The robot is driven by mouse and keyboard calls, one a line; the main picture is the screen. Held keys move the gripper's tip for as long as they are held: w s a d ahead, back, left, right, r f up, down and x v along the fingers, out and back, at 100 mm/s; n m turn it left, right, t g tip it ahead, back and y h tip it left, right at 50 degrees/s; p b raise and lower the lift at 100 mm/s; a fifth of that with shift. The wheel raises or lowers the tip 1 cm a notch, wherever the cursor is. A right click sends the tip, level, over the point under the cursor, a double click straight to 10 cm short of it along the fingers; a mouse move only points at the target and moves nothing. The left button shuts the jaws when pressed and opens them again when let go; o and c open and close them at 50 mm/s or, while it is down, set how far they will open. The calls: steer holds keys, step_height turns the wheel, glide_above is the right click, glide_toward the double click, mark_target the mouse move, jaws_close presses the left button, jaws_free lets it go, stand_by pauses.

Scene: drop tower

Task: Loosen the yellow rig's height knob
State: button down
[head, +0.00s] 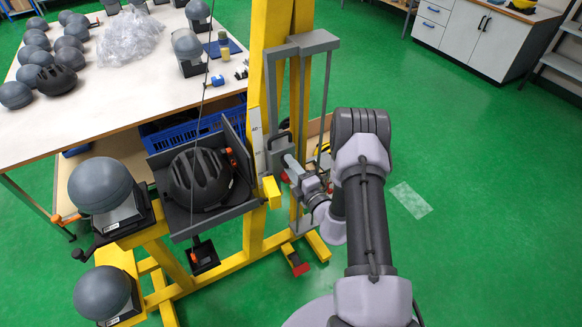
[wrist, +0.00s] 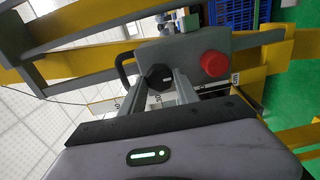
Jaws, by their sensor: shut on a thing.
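The yellow rig (head: 257,110) stands upright in the middle of the head view. In the wrist view its grey carriage (wrist: 200,53) carries a black knob (wrist: 157,76) and a red round button (wrist: 214,63). My gripper (wrist: 166,88) has its two fingers on either side of the black knob, shut on it. In the head view my gripper (head: 292,164) reaches the rig's right side from the right, and the knob there is hidden.
A black helmet (head: 200,178) sits in a grey cradle on the rig's left side. Grey headforms (head: 100,185) stand on yellow arms at the lower left.

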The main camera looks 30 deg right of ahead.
steer(key=c, duration=0.9)
jaws_free()
steer(key=s, duration=1.7)
steer(key=shift+s+d+p, duration=0.2)
steer(key=shift+d+p, duration=0.1)
